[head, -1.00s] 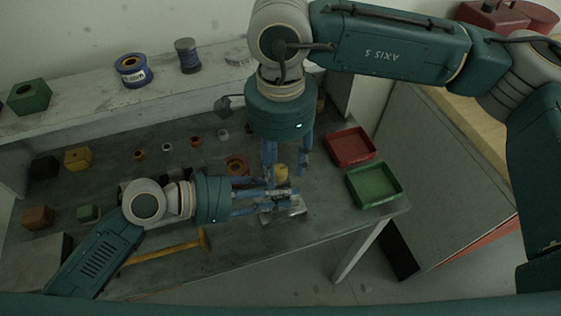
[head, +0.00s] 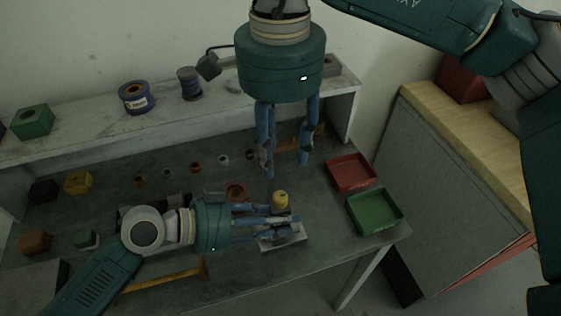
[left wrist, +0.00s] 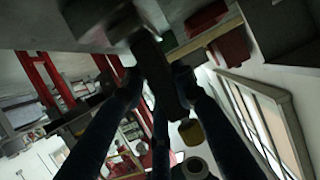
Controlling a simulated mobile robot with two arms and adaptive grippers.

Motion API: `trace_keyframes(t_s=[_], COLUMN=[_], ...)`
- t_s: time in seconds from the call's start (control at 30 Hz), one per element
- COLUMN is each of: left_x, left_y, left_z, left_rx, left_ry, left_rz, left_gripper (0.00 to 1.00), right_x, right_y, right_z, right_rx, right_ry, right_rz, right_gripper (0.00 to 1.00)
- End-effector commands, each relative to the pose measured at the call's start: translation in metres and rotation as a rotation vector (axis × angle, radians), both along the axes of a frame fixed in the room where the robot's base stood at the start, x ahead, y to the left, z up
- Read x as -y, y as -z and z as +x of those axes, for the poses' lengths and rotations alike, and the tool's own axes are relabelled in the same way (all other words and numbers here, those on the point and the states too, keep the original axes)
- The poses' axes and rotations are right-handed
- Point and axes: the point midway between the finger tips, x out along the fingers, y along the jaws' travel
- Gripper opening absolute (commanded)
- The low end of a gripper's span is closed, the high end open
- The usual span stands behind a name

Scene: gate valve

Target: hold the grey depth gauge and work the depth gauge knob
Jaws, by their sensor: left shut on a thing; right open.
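A grey, flat, block-like part, which I take as the depth gauge (head: 284,241), lies on the bench under my left fingers. My left gripper (head: 290,225) comes in from the left, low over the bench, and is shut on the gauge. The left wrist view shows a dark bar (left wrist: 158,70) between its fingers. A yellow round piece (head: 280,199) stands just behind the left fingers; I cannot tell whether it is the gauge knob. My right gripper (head: 286,168) points down, open and empty, above and behind the yellow piece, apart from it.
A red tray (head: 350,173) and a green tray (head: 375,211) sit at the bench's right end. An orange-handled tool (head: 165,278) lies near the front edge. Several small rings and blocks lie at the left. The shelf behind holds a blue spool (head: 135,97).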

Motion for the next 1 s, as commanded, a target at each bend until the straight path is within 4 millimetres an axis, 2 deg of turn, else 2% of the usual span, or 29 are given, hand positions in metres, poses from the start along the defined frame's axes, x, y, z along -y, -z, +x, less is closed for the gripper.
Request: trace_keyframes(t_s=[0.4,0.43,0.53,0.83,1.0], left_x=[0.0,0.0,0.0,-0.001,-0.016], left_y=[-0.001,-0.001,-0.001,-0.001,-0.006], left_z=[0.0,0.0,0.0,0.0,-0.004], left_rx=[0.001,0.001,0.001,0.001,-0.001], left_ry=[0.0,0.0,0.0,-0.001,-0.002], left_rz=[-0.002,-0.002,-0.002,-0.001,0.003], left_gripper=[0.0,0.32,0.5,0.5,0.5], right_x=[0.0,0.0,0.0,0.0,0.0], right_y=[-0.004,-0.004,-0.004,-0.003,-0.004], right_z=[0.0,0.0,0.0,0.0,0.0], right_rx=[-0.001,-0.001,-0.001,-0.001,-0.001], right_ry=[0.0,0.0,0.0,0.0,0.0], right_rz=[0.0,0.0,0.0,0.0,0.0], right_gripper=[0.41,0.41,0.41,0.41,0.41])
